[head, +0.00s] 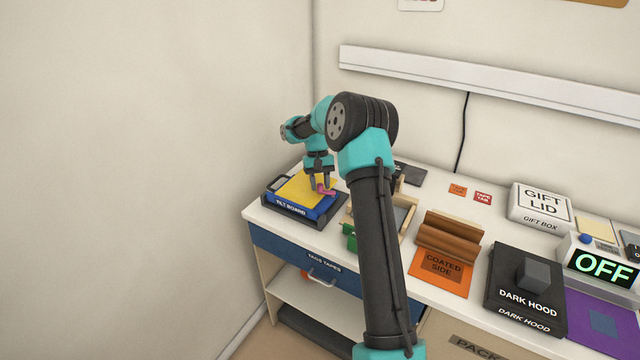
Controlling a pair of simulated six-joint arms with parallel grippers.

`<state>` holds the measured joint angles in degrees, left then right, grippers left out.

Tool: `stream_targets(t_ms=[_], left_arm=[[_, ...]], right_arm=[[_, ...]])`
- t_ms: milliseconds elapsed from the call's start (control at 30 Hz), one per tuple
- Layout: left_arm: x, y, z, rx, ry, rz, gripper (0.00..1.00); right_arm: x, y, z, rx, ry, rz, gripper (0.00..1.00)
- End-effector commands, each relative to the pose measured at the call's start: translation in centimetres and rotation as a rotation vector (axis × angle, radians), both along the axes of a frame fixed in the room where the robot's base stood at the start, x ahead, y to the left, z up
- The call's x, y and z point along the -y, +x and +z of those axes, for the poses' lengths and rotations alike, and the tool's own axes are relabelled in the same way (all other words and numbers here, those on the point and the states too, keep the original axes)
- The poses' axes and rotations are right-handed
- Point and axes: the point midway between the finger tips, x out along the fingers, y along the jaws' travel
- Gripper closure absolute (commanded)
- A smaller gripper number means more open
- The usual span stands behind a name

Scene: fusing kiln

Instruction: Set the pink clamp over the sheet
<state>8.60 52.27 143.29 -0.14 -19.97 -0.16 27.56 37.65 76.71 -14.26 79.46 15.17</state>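The pink clamp (327,191) is at the right edge of the yellow sheet (297,189), on the blue tilt board (289,207) at the left end of the bench. My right gripper (320,187) points down at the clamp, with its fingers at the clamp. The view is too small to tell whether the fingers grip it, or whether the clamp touches the sheet. My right arm covers part of the bench beside the board. My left gripper is not in view.
A wooden frame (410,217) and a green item (350,236) stand right of the board, partly behind my arm. Farther right are a brown roll stand (449,235), the dark hood (526,285), a gift lid box (541,204) and a lit OFF display (603,266).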

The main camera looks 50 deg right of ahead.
Motion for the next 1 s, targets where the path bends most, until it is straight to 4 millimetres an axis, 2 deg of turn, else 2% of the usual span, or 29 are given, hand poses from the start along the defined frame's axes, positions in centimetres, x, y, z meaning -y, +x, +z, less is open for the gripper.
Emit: stream_targets(t_ms=[33, 367, 833, 867, 1000], left_arm=[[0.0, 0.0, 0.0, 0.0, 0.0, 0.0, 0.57], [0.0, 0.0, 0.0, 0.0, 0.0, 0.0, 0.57], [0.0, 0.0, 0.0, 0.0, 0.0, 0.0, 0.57], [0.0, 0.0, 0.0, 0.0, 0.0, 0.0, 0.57], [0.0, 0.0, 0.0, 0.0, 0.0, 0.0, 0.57]], right_arm=[[-0.01, 0.01, 0.0, 0.0, 0.0, 0.0, 0.69], [0.0, 0.01, 0.02, 0.0, 0.0, 0.0, 1.0], [-0.26, -0.14, 0.05, 0.001, -0.001, 0.07, 1.0], [-0.25, -0.13, 0.05, 0.001, -0.001, 0.07, 0.78], [-0.26, -0.14, 0.04, 0.001, -0.001, 0.07, 0.64]])
